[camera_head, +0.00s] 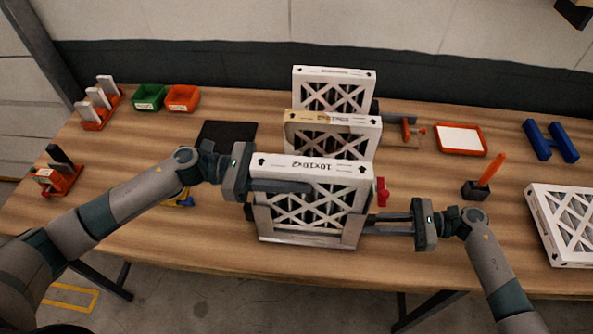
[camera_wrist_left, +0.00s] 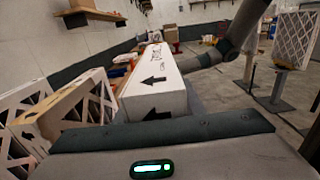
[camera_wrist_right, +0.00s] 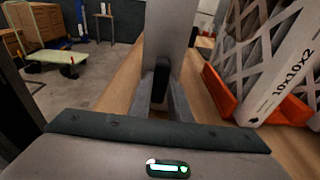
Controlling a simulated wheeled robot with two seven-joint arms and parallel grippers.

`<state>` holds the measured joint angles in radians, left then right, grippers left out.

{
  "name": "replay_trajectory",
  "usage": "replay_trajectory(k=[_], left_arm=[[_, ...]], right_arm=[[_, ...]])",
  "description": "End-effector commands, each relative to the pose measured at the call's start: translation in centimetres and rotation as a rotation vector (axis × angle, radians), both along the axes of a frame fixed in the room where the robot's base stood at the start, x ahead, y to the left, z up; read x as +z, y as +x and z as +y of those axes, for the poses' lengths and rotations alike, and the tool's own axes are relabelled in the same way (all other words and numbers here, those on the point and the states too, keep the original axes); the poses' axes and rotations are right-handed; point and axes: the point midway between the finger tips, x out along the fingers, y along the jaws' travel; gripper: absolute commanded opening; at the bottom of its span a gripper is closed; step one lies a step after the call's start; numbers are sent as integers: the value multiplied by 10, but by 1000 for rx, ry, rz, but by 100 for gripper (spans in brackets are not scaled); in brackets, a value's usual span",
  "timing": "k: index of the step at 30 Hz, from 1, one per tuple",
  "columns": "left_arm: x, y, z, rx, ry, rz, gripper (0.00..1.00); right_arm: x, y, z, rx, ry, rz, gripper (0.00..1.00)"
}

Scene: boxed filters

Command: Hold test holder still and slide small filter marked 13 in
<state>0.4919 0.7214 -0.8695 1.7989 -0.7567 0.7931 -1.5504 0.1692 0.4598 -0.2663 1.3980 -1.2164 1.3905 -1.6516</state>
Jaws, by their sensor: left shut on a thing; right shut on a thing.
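The filter's lower edge is hidden by the holder.
Two more filters (camera_head: 333,90) (camera_head: 330,135) stand behind. Another filter (camera_head: 566,225) lies at the right edge. Green (camera_head: 149,96) and orange (camera_head: 182,98) bins, an orange tray (camera_head: 460,138) and a blue stand (camera_head: 550,140) sit further back.

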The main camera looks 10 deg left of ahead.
Motion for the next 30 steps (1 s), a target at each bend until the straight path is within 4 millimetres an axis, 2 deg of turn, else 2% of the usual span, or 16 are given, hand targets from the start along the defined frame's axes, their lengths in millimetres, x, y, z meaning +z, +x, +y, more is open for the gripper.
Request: replay_trajectory(k=[16,30], left_arm=[[-25,0,0,0,-1,0,0],[-28,0,0,0,-1,-1,0]], right_arm=[[0,0,0,0,1,0,0],[0,0,0,0,0,0,0]])
